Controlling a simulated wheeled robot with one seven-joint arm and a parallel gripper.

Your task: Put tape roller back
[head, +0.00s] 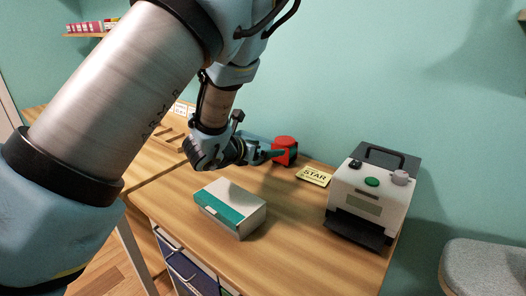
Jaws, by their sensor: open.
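A red, rounded object (286,144) stands at the back of the wooden table against the wall; it may be the tape roller, but I cannot tell for sure. My gripper (272,155) is at its left side, with the fingertips close to or overlapping it in the picture. I cannot tell whether they touch. My gripper is open. The arm and wrist hide part of the table behind and to the left of the red object.
A white and teal box (231,206) lies near the front edge of the table (290,245). A yellow "STAR" card (314,176) lies right of the red object. A white machine with a green button (370,195) stands at the right. Drawers sit below the table.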

